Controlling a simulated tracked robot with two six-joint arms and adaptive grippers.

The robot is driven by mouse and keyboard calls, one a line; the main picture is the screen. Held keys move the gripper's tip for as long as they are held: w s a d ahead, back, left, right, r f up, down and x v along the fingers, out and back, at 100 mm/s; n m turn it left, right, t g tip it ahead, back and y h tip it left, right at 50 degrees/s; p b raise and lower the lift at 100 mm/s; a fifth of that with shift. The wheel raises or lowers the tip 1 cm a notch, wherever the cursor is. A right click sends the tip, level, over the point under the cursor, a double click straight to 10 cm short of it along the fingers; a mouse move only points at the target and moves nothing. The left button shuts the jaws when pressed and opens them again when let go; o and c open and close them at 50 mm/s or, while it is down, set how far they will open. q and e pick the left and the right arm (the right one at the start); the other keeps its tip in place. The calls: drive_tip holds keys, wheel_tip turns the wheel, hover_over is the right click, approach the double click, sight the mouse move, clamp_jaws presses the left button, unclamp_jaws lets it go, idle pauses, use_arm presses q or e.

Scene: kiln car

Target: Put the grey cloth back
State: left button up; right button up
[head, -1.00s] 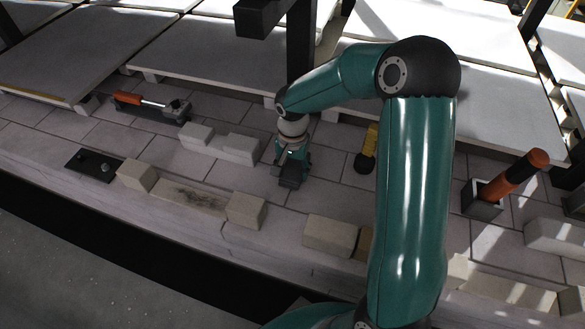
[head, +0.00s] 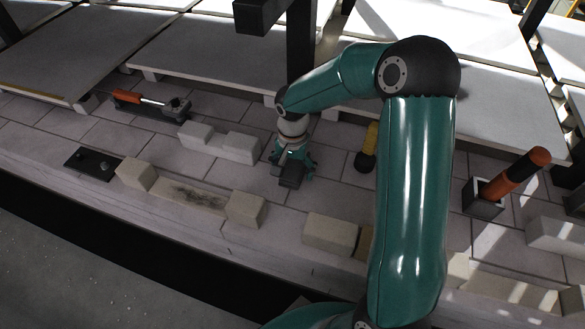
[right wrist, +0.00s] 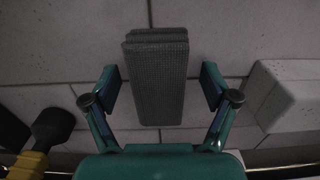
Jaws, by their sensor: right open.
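The grey cloth (right wrist: 157,85) shows in the right wrist view as a dark, woven, folded strip lying on the pale tiles. My right gripper (right wrist: 160,88) is open, with one finger on each side of the cloth and a visible gap on both sides. In the head view my right gripper (head: 291,168) points down low over the tiled deck, right of the pale stepped block. In that view I cannot clearly tell the cloth from the dark parts of the gripper. My left gripper is not in view.
The pale stepped block (head: 220,143) is close by; beige blocks (head: 246,209) flank a stained slab (head: 190,194) in front. A yellow-and-black tool (head: 367,150) lies just right of my gripper. An orange-handled tool (head: 515,172) stands in a holder at right.

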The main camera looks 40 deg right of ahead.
drive_tip(key=shift+r, duration=0.1)
idle(0.5)
drive_tip(key=shift+r+p, duration=2.75)
drive_tip(key=shift+r, duration=1.2)
wheel_tip(320, 180, up, 8)
